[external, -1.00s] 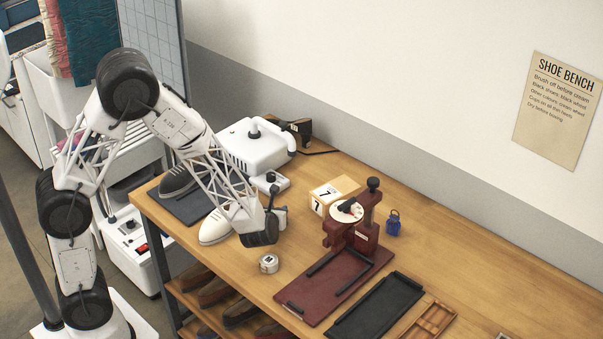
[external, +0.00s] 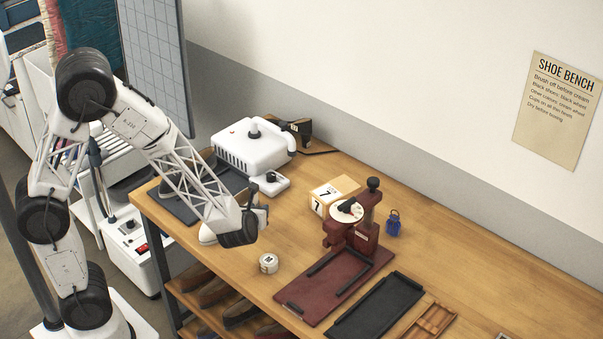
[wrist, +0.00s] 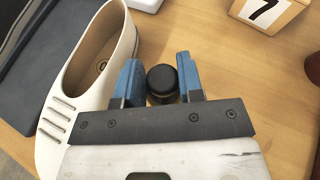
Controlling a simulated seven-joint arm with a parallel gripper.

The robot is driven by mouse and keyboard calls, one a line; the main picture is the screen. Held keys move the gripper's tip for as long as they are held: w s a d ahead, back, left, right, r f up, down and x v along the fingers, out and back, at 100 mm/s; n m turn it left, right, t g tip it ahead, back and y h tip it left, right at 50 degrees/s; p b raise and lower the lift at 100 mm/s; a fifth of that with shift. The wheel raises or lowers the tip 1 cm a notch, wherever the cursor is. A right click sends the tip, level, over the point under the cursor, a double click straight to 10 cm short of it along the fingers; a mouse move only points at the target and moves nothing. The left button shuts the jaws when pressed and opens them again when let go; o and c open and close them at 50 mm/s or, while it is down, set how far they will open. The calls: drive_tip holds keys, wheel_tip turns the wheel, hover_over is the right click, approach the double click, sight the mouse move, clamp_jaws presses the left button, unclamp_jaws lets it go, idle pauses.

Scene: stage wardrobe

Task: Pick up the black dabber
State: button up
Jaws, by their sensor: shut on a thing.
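The dabber's lower part is hidden behind the gripper body. I cannot tell whether its base touches the bench. In the external view my gripper (external: 262,214) is over the bench's left part, by the white shoe, and the dabber cannot be made out there.
A white shoe (wrist: 58,102) is close on the left, beside a dark mat (wrist: 28,60). A number block (external: 335,193) and a dark red press (external: 366,235) stand to the right. A small round tin (external: 268,263) sits in front. A white machine (external: 252,148) stands behind.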

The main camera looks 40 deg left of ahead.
drive_tip(key=s, duration=0.3)
drive_tip(key=s+a, duration=0.1)
drive_tip(key=s, duration=0.2)
drive_tip(key=s+r, duration=0.1)
drive_tip(key=s, duration=0.2)
drive_tip(key=shift+a, duration=0.35)
drive_tip(key=shift+w, duration=0.1)
idle(0.4)
